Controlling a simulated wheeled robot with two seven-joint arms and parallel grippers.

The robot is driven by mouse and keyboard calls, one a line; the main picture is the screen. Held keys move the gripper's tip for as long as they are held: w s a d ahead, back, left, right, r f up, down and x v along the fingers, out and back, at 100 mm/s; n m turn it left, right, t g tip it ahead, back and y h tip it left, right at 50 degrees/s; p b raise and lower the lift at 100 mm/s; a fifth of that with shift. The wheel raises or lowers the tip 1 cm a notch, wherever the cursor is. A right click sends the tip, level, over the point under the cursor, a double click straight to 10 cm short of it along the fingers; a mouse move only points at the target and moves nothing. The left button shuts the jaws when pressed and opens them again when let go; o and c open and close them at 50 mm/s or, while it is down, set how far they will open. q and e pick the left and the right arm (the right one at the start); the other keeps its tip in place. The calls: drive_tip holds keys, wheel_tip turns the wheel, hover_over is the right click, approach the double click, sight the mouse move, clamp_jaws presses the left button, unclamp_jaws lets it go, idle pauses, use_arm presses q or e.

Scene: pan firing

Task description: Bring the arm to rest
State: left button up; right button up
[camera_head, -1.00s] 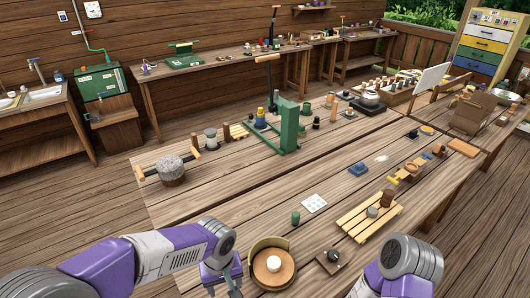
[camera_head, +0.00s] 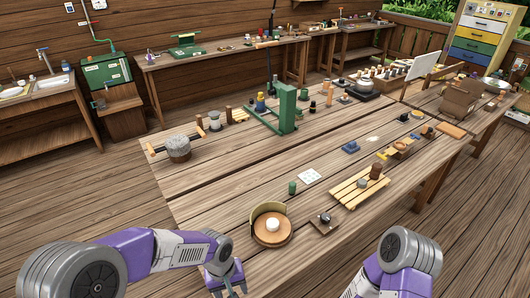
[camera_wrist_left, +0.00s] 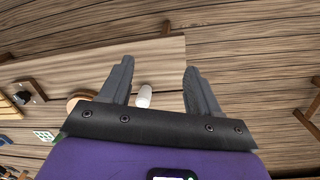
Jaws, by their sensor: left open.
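My left arm comes in from the lower left of the head view. Its gripper (camera_head: 230,287) is low in the picture, in front of the table's near edge and apart from the table things. In the left wrist view its two dark fingers (camera_wrist_left: 159,85) stand wide apart. A small white cylinder (camera_wrist_left: 143,97) shows between them, but nothing is gripped. In the head view the white cylinder (camera_head: 272,225) stands on a round wooden base with a curved wall (camera_head: 262,210). My right arm shows at the lower right; its gripper is out of the picture.
Open floor lies left of the table.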

use_arm(q)
drive_tip(key=s+f+h+b, duration=0.1)
drive_tip(key=s+f+b, duration=0.2)
drive_tip(key=f, duration=0.7)
drive_tip(key=s+f+h+b, duration=0.1)
drive_tip(key=s+f+b, duration=0.2)
drive_tip(key=f, duration=0.7)
drive_tip(key=s+f+t+b, duration=0.1)
drive_tip(key=s+f+b, duration=0.2)
drive_tip(key=f, duration=0.7)
drive_tip(key=shift+s+a+f+h+b, duration=0.25)
drive_tip(key=shift+s+f+h+b, duration=0.15)
drive_tip(key=shift+b, duration=0.1)
use_arm(e)
wheel_tip(320, 180, down, 10)
